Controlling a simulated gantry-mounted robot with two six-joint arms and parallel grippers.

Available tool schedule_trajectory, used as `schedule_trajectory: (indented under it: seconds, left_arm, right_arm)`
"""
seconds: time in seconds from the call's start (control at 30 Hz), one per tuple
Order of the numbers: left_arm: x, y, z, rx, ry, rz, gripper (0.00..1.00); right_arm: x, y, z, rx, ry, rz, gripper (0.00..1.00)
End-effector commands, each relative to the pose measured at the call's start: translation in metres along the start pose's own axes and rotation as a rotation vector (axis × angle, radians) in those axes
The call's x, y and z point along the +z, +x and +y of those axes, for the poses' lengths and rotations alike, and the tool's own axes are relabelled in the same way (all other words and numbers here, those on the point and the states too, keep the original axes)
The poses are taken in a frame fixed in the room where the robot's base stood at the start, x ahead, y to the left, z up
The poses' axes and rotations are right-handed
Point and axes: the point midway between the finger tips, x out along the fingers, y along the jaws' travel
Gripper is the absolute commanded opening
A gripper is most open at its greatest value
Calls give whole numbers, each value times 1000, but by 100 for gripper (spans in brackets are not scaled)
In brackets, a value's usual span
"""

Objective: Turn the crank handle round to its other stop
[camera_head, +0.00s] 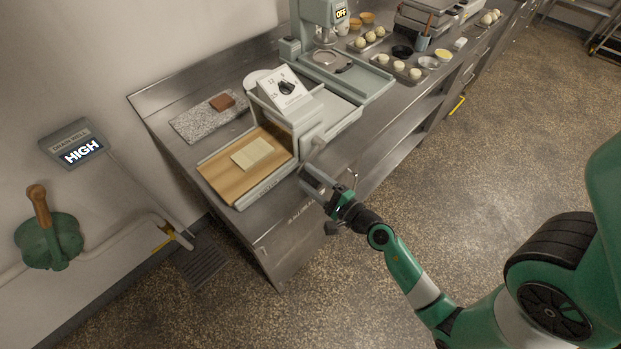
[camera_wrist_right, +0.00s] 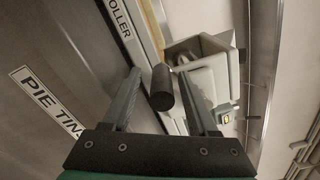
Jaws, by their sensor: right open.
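The crank handle is a short black cylindrical grip (camera_wrist_right: 162,88) on the side of the pale dough roller (camera_head: 318,122). In the right wrist view it lies between the two fingers of my right gripper (camera_wrist_right: 158,74), with visible space at least on its right side. The fingers are apart and not clamped on it. In the head view my right gripper (camera_head: 314,180) is at the roller's front side, by the bench edge, and the handle cannot be made out there. My left gripper is not in view.
The roller has a wooden board (camera_head: 222,173) with a pale dough sheet (camera_head: 252,153) and a dial panel (camera_head: 284,88). A stone slab (camera_head: 205,120) lies behind. A mixer (camera_head: 325,20) and trays stand farther along the steel bench. Floor in front is clear.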

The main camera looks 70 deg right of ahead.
Motion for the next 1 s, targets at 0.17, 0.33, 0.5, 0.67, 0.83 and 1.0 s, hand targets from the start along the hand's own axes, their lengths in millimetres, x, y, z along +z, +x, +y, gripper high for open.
schedule_trajectory:
  seconds: [0.17,0.33,0.5,0.67,0.83,1.0]
  left_arm:
    - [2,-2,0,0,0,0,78]
    - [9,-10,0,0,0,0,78]
    - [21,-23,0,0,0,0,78]
    - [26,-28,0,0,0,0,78]
    - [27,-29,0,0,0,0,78]
    - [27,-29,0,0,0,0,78]
  right_arm:
    - [-1,-6,1,0,0,1,59]
    - [-3,-36,4,0,3,4,59]
    - [-5,-81,5,-1,3,10,59]
    - [-4,-106,2,0,2,8,59]
    - [-1,-116,0,-1,0,2,59]
    - [0,-116,0,0,0,-1,59]
